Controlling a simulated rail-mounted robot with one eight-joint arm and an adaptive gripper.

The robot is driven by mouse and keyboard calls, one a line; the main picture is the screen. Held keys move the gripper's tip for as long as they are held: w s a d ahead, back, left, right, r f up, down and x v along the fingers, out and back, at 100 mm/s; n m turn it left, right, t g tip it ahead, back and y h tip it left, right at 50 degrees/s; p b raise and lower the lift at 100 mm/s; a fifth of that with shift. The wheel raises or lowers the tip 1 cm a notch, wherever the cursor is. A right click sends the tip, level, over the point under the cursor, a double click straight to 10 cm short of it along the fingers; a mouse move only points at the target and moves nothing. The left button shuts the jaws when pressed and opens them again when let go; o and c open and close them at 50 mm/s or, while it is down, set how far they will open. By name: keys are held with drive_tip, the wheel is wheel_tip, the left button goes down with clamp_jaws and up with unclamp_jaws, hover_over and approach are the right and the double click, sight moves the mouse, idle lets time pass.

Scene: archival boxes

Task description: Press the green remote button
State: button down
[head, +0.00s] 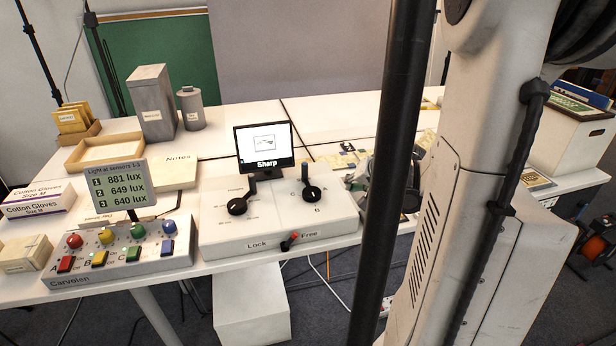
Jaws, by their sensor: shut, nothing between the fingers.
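A grey-white control box (150,266) marked Carvolen stands at the front left of the table. The letters A, B and C stand among the square buttons. I cannot tell whether any button is pressed. My gripper cannot be made out; only large white parts of my own body show at the right.
A display (118,188) behind the buttons reads 881, 649 and 640 lux. A white console (280,222) with two black dials, a Lock/Free lever and a screen (264,145) reading Sharp stands to the right. Glove boxes (38,200) stand left. A dark vertical pole (395,150) blocks part of the view.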

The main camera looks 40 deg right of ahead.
sight(375, 212)
drive_tip(key=s+d+m+h+p, duration=0.1)
drive_tip(key=s+d+m, duration=0.1)
drive_tip(key=d, duration=0.5)
drive_tip(key=shift+s+d+r+m+t+p, duration=0.3)
drive_tip(key=shift+s+d+t+p, duration=0.1)
drive_tip(key=shift+s, duration=0.5)
drive_tip(key=shift+f, duration=0.15)
wheel_tip(375, 212, down, 9)
drive_tip(key=b, duration=0.7)
idle(0.5)
drive_tip(key=shift+f+b, duration=0.3)
drive_tip(key=shift+b, duration=0.15)
drive_tip(key=shift+f+b, duration=0.45)
idle(0.7)
drive_tip(key=shift+a+r, duration=0.1)
drive_tip(key=shift+r, duration=0.05)
drive_tip(key=shift+r+p, duration=0.6)
drive_tip(key=shift+r, duration=0.2)
